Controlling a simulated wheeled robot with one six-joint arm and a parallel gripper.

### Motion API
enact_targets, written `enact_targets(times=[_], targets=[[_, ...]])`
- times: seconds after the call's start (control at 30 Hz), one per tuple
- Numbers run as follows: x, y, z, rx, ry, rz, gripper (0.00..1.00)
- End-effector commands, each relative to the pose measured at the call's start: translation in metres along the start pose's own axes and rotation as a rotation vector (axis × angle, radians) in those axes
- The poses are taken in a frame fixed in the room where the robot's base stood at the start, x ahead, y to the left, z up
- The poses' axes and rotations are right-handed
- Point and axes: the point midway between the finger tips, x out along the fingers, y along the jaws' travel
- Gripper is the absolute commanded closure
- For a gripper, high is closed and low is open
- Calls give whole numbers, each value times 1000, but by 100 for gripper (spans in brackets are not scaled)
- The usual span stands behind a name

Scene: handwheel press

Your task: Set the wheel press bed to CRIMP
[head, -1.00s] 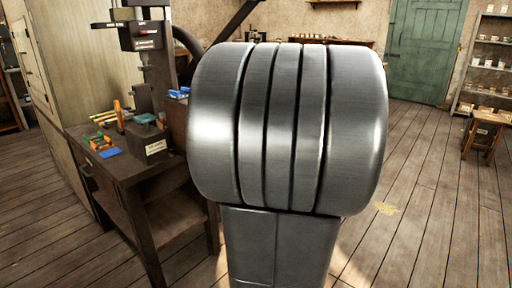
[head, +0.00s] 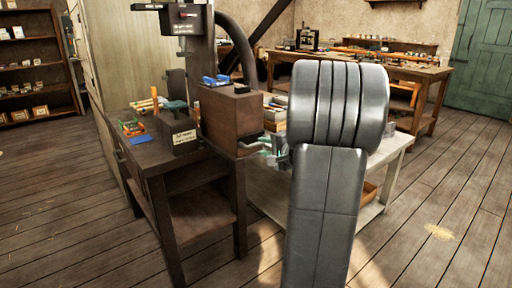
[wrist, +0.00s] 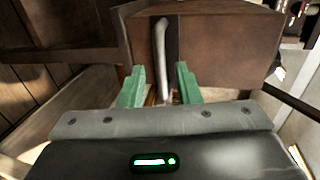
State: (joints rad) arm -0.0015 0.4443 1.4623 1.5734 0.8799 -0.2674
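The press (head: 190,50) stands on a dark wooden bench at the left of the head view, with part of a dark curved wheel or hose (head: 238,40) behind its column. Its small bed area (head: 175,105) has a dark block with a white label (head: 184,137), too small to read. A brown box (head: 230,115) is beside it, with a pale metal bar (head: 254,142) at its lower right. My gripper (wrist: 160,85) is open. Its green fingers stand either side of the pale bar (wrist: 162,50), with gaps visible. Any bed setting mark cannot be read.
The dark bench (head: 165,165) carries coloured tools at its left. A pale table (head: 375,165) stands close behind my arm. A long workbench (head: 400,70) is at the back. Wooden floor is open to the right.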

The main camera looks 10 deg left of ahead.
Motion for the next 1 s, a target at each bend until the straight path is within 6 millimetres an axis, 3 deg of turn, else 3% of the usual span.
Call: enact_targets(times=[0.1,0.3,0.67,0.7,0.83,1.0], targets=[[24,1,1,0,-3,1,70],[47,0,0,1,-1,0,70],[53,0,0,1,1,0,70],[53,0,0,1,1,0,72],[52,0,0,0,1,0,98],[52,0,0,0,1,1,100]])
